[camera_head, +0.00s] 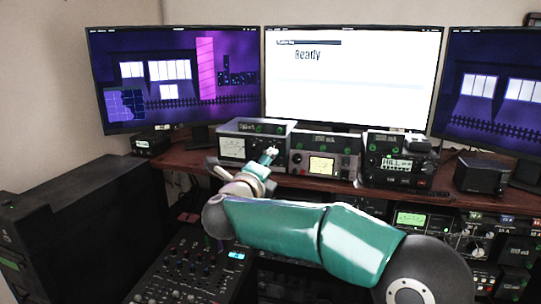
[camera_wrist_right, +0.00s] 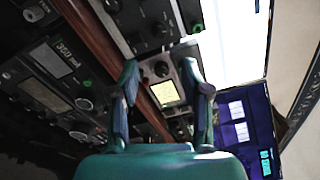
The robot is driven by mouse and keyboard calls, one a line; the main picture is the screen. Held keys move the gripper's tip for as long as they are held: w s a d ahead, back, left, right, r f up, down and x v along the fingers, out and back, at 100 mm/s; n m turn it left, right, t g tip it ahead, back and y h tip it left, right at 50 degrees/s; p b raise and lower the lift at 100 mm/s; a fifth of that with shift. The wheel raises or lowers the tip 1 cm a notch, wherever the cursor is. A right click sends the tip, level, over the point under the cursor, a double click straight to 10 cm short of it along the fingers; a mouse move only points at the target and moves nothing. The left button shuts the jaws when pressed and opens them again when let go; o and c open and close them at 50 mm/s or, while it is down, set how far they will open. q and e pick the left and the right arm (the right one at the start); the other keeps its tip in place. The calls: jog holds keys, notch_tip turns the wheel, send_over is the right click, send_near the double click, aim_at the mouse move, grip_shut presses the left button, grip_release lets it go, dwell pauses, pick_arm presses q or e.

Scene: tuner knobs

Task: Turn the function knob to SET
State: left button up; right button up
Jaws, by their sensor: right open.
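My right gripper (camera_head: 269,154) reaches in from the right and is in front of the grey left radio unit (camera_head: 233,148), near its right side. In the right wrist view its two fingers (camera_wrist_right: 159,66) are apart with nothing held. Between the fingertips, beyond them, a dark round knob (camera_wrist_right: 162,68) shows beside the lit yellow meter (camera_wrist_right: 166,93) of the middle unit. Further dark knobs (camera_wrist_right: 158,30) sit on the panel above it in that view. Knob labels are too small to read, so I cannot tell which is the function knob. My left gripper is not in view.
The units stand on a brown wooden shelf (camera_head: 190,160) below a white monitor (camera_head: 352,75) reading "Ready". A dark radio (camera_head: 396,163) stands to the right. A mixer panel (camera_head: 190,270) and rack gear (camera_head: 480,235) lie below. A dark cabinet (camera_head: 80,230) stands left.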

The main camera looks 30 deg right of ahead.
jog(key=s+a+m, duration=0.5)
jog(key=a+m, duration=0.2)
jog(key=m, duration=0.7)
jog(key=p+x, duration=0.5)
jog(key=x, duration=1.1)
jog(key=shift+w, duration=0.45)
